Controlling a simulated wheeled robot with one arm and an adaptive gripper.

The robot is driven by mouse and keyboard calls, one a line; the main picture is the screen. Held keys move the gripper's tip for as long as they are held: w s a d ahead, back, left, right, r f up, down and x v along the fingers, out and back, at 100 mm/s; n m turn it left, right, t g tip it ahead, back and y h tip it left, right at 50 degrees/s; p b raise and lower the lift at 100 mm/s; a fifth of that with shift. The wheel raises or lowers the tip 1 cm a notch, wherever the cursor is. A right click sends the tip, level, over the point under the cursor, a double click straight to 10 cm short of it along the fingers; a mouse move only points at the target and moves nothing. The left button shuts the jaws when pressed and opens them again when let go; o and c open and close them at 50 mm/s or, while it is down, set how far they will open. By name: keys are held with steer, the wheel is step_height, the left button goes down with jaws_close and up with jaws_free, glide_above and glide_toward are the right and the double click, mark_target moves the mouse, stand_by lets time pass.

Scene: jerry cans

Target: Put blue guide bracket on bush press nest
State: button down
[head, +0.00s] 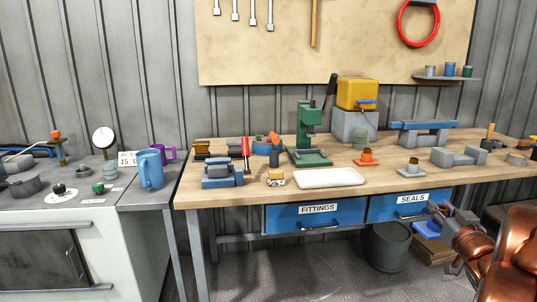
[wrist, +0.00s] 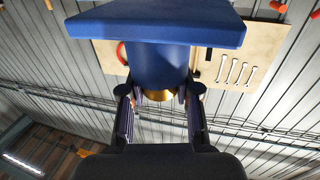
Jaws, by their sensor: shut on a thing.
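The blue guide bracket (wrist: 158,62) fills the top of the wrist view, with a wide flat plate and a rounded body. My gripper (wrist: 160,98) is shut on the rounded body, a finger on each side. A brass-coloured part shows between the fingers. In the head view my gripper (head: 440,212) is low at the right, in front of the bench, and the blue bracket (head: 430,231) shows just below it. A green press (head: 307,135) stands mid-bench, far to the left of my gripper.
A white tray (head: 330,178) lies in front of the press. Orange (head: 367,158) and grey (head: 411,168) flanged parts stand to its right. A yellow machine (head: 357,94) on a grey block stands behind. Drawers and a dark bin (head: 390,247) are below the bench.

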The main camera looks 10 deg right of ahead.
steer(key=w+a+f+n+y, duration=0.1)
steer(key=w+a+f, duration=0.1)
steer(key=w+a, duration=0.55)
steer(key=w+a+f+y, duration=0.1)
steer(key=w+a, duration=0.4)
steer(key=w, duration=0.5)
steer(key=w+a+f+n+y, duration=0.15)
steer(key=w+a, duration=0.35)
steer(key=a, duration=0.6)
steer(key=w+a+f+n+y, duration=0.15)
steer(key=w+a, duration=0.25)
steer(key=a, duration=0.6)
step_height(320, 180, up, 18)
steer(key=p, duration=1.8)
steer(key=shift+a+m+t, duration=0.3)
steer(key=shift+m, duration=0.1)
